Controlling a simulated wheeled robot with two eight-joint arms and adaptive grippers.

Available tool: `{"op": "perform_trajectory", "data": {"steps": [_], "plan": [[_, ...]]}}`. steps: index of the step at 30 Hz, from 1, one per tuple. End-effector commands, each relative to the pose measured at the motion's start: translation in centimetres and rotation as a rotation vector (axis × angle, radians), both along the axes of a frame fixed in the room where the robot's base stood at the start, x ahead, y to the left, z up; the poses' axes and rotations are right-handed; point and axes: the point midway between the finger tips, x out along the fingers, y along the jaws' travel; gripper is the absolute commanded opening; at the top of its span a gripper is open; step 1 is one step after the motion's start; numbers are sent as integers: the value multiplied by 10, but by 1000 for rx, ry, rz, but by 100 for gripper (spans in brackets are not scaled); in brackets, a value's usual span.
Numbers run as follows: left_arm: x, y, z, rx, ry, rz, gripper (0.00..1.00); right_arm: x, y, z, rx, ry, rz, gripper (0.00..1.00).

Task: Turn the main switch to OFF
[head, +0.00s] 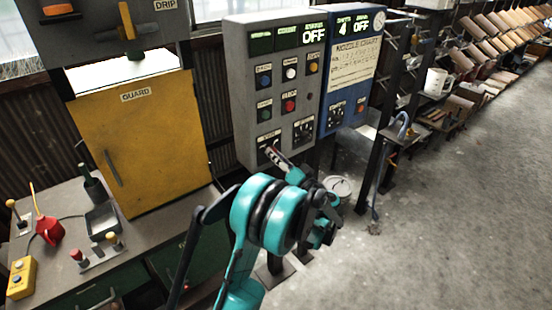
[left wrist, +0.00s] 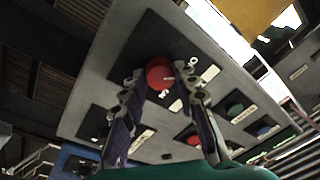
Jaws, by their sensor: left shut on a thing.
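The grey control cabinet (head: 236,90) stands at the centre of the head view. A rotary switch on a black plate (head: 262,141) sits at its lower left, mostly hidden by my left gripper (head: 274,156). In the left wrist view, the switch shows as a round red knob (left wrist: 160,73) on a dark plate with white marks. My left gripper (left wrist: 156,76) has its fingers on both sides of the knob, shut on it. The marks are too small to read, so I cannot tell the knob's setting. My right gripper is not in view.
The cabinet's coloured buttons (head: 290,73) sit above the switch, and its display (head: 313,33) reads OFF. A blue nozzle-chart panel (head: 352,65) adjoins on the right. A yellow guard door (head: 140,145) and cluttered bench (head: 145,235) stand left. Open floor (head: 450,220) lies right.

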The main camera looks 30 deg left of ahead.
Motion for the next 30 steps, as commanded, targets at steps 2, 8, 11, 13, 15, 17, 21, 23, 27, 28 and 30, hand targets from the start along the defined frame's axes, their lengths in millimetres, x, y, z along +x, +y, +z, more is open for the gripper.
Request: {"op": "perform_trajectory", "data": {"steps": [2,8,11,13,15,17,21,23,27,28,30], "plan": [[0,0,-1,-18,-37,0,1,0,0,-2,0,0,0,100],[0,0,-1,-45,-103,1,1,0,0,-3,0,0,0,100],[0,0,-1,-53,-123,0,1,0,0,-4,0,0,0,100],[0,0,-1,-56,-129,1,1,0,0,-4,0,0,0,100],[0,0,-1,-58,-134,1,1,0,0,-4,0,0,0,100],[0,0,-1,-59,-135,0,1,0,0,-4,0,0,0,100],[0,0,-1,-59,-135,0,1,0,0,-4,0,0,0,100],[0,0,-1,-59,-135,0,1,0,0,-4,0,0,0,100],[0,0,-1,-59,-135,0,40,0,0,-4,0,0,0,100],[0,0,-1,-59,-134,1,48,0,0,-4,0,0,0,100],[0,0,-1,-57,-135,1,51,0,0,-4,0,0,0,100]]}}
